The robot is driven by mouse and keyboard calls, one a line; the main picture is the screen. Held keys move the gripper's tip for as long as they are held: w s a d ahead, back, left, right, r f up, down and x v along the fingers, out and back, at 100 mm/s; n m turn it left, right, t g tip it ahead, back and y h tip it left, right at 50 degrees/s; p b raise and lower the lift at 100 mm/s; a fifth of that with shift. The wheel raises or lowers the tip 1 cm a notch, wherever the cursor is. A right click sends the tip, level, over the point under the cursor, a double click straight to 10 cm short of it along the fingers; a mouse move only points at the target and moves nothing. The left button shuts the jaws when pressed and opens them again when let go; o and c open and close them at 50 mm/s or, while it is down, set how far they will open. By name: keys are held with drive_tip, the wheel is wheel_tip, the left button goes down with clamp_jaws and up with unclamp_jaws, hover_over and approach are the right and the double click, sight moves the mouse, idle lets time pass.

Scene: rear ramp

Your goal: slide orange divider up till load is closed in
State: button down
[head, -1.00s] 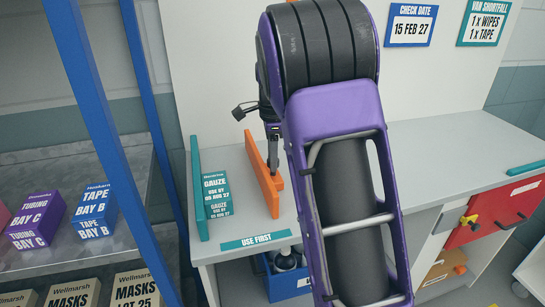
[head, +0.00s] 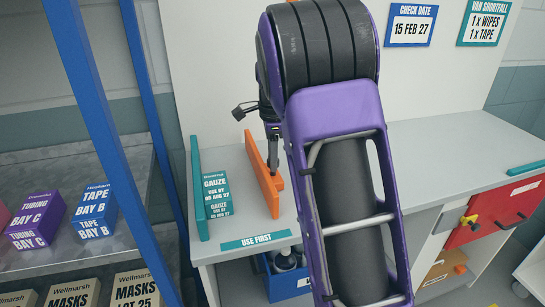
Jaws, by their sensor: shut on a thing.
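The orange divider (head: 262,180) stands upright on the white worktop, to the right of a teal box labelled GAUZE (head: 217,194). A strip of bare worktop shows between the box and the divider. A teal upright panel (head: 199,195) stands at the box's left side. My gripper (head: 273,168) points down at the divider and is shut on its upper part. My purple arm hides the worktop directly to the right of the divider.
A USE FIRST label (head: 260,241) runs along the worktop's front edge. Blue shelf posts (head: 103,125) and shelves with boxes stand at the left.

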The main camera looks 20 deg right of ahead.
drive_tip(key=a+p, duration=0.2)
drive_tip(key=a, duration=0.5)
drive_tip(key=shift+a+r+p, duration=0.15)
drive_tip(key=shift+r+p, duration=0.05)
drive_tip(key=shift+p, duration=0.1)
drive_tip(key=shift+a+f, duration=0.15)
drive_tip(key=shift+a, duration=0.35)
drive_tip(key=shift+c, duration=2.2)
unclamp_jaws()
wheel_tip(320, 180, up, 17)
drive_tip(key=p, duration=0.2)
drive_tip(key=shift+s+r+p, duration=0.2)
drive_tip(key=shift+s+p, duration=0.2)
